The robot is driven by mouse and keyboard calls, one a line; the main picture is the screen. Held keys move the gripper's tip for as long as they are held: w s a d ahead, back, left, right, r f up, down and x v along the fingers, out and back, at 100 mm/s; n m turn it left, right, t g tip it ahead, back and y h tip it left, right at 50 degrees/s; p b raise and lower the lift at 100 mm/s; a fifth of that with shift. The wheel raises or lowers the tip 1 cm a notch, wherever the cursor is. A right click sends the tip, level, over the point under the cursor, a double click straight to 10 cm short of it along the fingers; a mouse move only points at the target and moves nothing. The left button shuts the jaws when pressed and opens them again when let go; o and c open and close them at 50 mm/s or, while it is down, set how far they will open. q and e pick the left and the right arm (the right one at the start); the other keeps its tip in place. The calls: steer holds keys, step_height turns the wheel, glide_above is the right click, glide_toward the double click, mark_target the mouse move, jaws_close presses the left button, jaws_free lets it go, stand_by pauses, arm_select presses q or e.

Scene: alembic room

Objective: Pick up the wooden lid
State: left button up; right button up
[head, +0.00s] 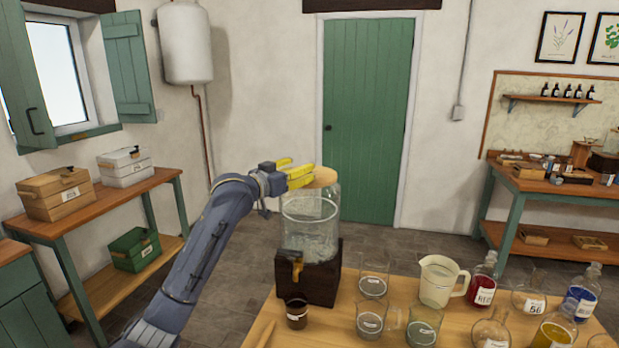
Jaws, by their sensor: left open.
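The wooden lid (324,177) is a round, light-brown disc at the top of a large glass jar (310,225). The jar has a tap and stands on a dark wooden block (322,279) at the back left of the table. My left gripper (312,174) has yellow fingers and reaches in from the left at the lid's height. Its fingers are open and overlap the lid's left part in the head view. I cannot tell whether they touch it. The fingers hide part of the lid. My right gripper is not in view.
The wooden table (262,331) also holds a small dark cup (297,313), several glass beakers, a cream jug (438,281), a red bottle (482,280) and a blue bottle (583,292). These stand right of and in front of the jar. Open floor lies behind it.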

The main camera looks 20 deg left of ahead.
arm_select(q)
steer(key=shift+x, duration=2.7)
steer(key=shift+o, duration=0.2)
steer(key=shift+f, duration=0.15)
jaws_close()
